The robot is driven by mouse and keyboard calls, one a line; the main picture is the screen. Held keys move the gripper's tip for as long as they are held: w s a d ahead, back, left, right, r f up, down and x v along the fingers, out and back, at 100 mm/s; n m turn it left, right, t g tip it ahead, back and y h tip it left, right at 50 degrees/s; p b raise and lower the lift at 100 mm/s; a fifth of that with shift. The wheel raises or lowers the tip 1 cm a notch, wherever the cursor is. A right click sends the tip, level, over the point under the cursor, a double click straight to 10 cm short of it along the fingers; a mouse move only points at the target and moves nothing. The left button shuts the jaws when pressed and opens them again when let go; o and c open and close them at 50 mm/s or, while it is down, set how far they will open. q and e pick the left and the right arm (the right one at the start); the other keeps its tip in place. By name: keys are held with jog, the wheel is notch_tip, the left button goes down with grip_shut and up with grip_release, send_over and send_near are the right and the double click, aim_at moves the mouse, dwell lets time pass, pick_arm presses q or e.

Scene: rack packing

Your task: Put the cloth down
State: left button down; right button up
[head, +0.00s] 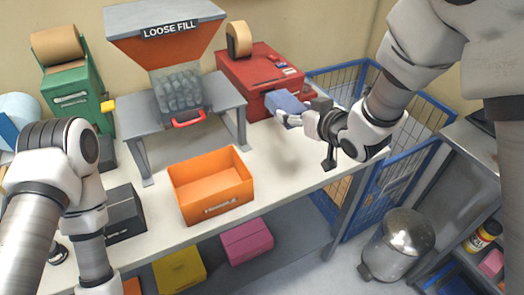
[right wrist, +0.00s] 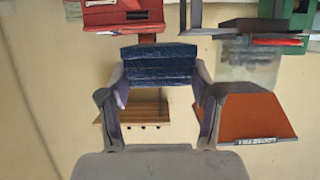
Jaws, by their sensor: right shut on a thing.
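The cloth (head: 287,103) is a folded blue block in the head view, held in front of the red machine near the right end of the white table (head: 290,172). My right gripper (head: 291,119) is shut on it. In the right wrist view the dark blue cloth (right wrist: 158,64) spans the space between the two fingertips of the right gripper (right wrist: 158,84). The cloth appears raised above the table. My left arm stands at the left of the head view; its gripper is out of view.
An orange open box (head: 212,186) stands on the table's front. The loose-fill hopper (head: 168,40) on its grey stand and the red tape machine (head: 252,78) are behind. A blue wire cage (head: 418,125) and a metal bin (head: 398,244) are at the right. The table's right front is clear.

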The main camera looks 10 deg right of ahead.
jog(key=shift+w+a+f, duration=0.1)
jog(key=shift+w+f, duration=0.15)
jog(key=shift+f, duration=0.05)
send_over(290, 173)
notch_tip(290, 173, down, 6)
notch_tip(290, 173, down, 10)
jog(key=shift+s+f+p, duration=0.1)
jog(key=shift+s+p, duration=0.05)
jog(key=shift+p, duration=0.75)
jog(key=shift+w+f, duration=0.2)
jog(key=shift+f, duration=0.25)
pick_arm(q)
notch_tip(290, 173, up, 2)
jog(key=shift+w+r, duration=0.1)
jog(key=shift+f, duration=0.25)
pick_arm(e)
jog(key=shift+s+f, duration=0.1)
jog(key=shift+s, duration=0.05)
jog(key=o, duration=1.1)
pick_arm(q)
jog(key=shift+r, duration=0.1)
pick_arm(e)
jog(key=shift+o, duration=0.2)
